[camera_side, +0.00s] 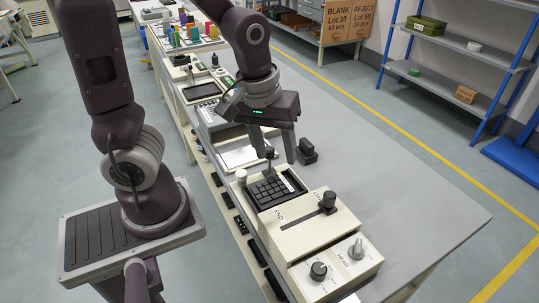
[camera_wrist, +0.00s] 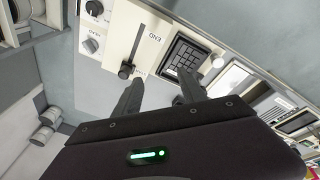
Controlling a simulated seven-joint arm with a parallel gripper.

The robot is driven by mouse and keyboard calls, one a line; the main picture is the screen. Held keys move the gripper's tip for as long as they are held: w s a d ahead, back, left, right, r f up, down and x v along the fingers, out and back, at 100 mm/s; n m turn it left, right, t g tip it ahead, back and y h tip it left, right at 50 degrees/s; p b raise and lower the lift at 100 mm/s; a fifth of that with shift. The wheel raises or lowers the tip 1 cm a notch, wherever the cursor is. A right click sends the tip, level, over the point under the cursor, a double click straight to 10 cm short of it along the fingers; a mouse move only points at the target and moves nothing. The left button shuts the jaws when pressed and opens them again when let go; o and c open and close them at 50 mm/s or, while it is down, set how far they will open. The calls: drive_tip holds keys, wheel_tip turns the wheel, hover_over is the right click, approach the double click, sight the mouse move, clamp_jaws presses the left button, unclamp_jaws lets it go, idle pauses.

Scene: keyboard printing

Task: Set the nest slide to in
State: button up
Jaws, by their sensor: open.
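A cream machine (camera_side: 325,228) stands on the grey bench. Its top has a dark slot with a black knob (camera_side: 327,200) at the right end; an END label is by the slot. The knob also shows in the wrist view (camera_wrist: 126,70). Behind the slot is a black tray with a keypad (camera_side: 270,190), also in the wrist view (camera_wrist: 183,58). No nest marking is readable, so I cannot tell which part is the nest slide.
Two dials, one (camera_side: 319,270) and another (camera_side: 356,249), sit on the machine's front. A white cylinder (camera_side: 241,176) stands left of the tray. A small black block (camera_side: 307,152) lies right of my fingers. The bench's right side (camera_side: 420,200) is clear.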

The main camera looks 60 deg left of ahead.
drive_tip(key=w+a+f+n+g+y, duration=0.1)
drive_tip(key=w+a+f+n+y, duration=0.25)
drive_tip(key=a+f, duration=0.4)
drive_tip(key=n+t+y, duration=0.1)
drive_tip(key=n+y, duration=0.2)
drive_tip(key=y, duration=0.2)
approach(269, 148)
drive_tip(key=s+x, duration=0.1)
drive_tip(key=x, duration=0.7)
drive_tip(key=w+x, duration=0.1)
drive_tip(key=x, duration=0.1)
clamp_jaws()
